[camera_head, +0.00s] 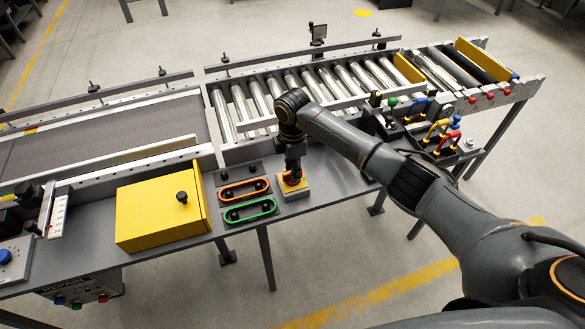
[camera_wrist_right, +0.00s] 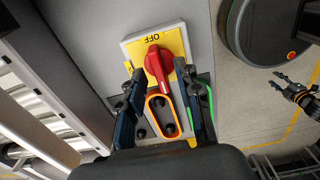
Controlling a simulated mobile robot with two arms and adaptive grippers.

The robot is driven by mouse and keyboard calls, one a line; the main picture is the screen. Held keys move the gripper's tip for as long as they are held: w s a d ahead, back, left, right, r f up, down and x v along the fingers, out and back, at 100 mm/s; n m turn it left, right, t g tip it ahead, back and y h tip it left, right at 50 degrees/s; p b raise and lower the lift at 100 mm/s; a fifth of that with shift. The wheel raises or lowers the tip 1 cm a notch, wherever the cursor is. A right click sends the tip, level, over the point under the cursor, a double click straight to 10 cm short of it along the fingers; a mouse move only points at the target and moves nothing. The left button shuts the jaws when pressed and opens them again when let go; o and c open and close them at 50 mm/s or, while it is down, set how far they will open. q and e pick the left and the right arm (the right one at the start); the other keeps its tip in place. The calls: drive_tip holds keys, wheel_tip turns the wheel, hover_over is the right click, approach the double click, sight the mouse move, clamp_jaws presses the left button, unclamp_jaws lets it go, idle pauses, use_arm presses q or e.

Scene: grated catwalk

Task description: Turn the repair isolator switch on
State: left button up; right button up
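The repair isolator switch is a red rotary knob (camera_wrist_right: 157,65) on a yellow plate (camera_wrist_right: 178,42) in the right wrist view. "OFF" is printed at the plate's top edge, upside down; the knob's long handle runs nearly up and down the picture. In the head view its yellow box (camera_head: 296,194) sits at the table's front edge, the knob mostly hidden by my right gripper (camera_head: 292,177). The right gripper's fingers are apart, one each side of the knob, with gaps visible; I see no contact. What looks like my left gripper (camera_wrist_right: 296,92) is at the right edge of the wrist view, its opening unclear.
Orange (camera_head: 244,190) and green (camera_head: 250,211) oval handles lie beside the switch. A yellow box (camera_head: 160,212) with a black knob stands further left. A roller conveyor (camera_head: 300,90) runs behind. Coloured padlock-like shackles (camera_head: 437,130) stand in a holder at the right.

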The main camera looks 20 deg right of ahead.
drive_tip(key=shift+f, duration=0.25)
clamp_jaws()
drive_tip(key=shift+r, duration=0.1)
